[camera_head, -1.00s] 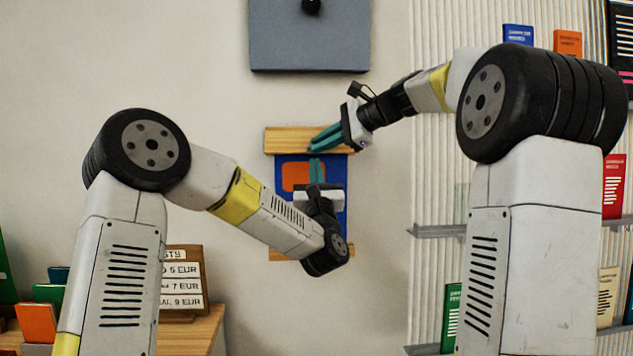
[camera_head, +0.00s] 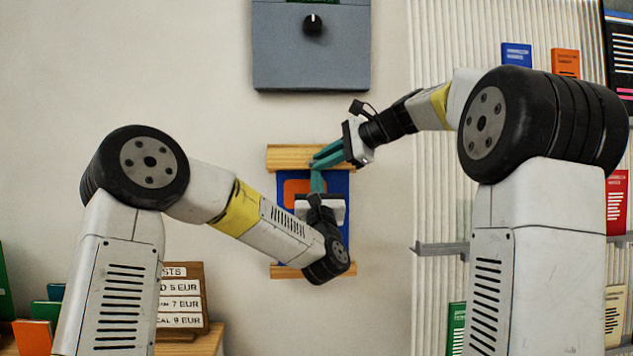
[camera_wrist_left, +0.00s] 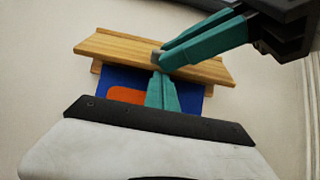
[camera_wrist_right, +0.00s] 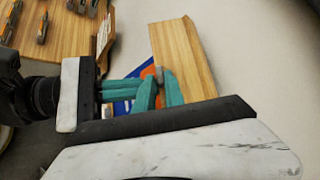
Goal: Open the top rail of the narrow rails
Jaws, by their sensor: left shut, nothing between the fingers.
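The narrow rails hang on the wall in the head view: a wooden top rail (camera_head: 287,157), a wooden bottom rail (camera_head: 284,271) and a blue poster with an orange shape (camera_head: 284,190) between them. The top rail also shows in the left wrist view (camera_wrist_left: 112,49) and right wrist view (camera_wrist_right: 185,50). My right gripper (camera_head: 316,163) is at the top rail's front, its fingertips closed around a small grey tab (camera_wrist_right: 159,75). My left gripper (camera_head: 316,172) is shut and empty, pointing up just below the rail, in front of the poster. Whether its tips touch the rail is unclear.
A grey box with a black knob (camera_head: 311,45) hangs above the rails. A ribbed panel with shelves and booklets (camera_head: 435,130) stands to the right. A price board (camera_head: 183,300) stands on a wooden counter at lower left. The wall left of the rails is clear.

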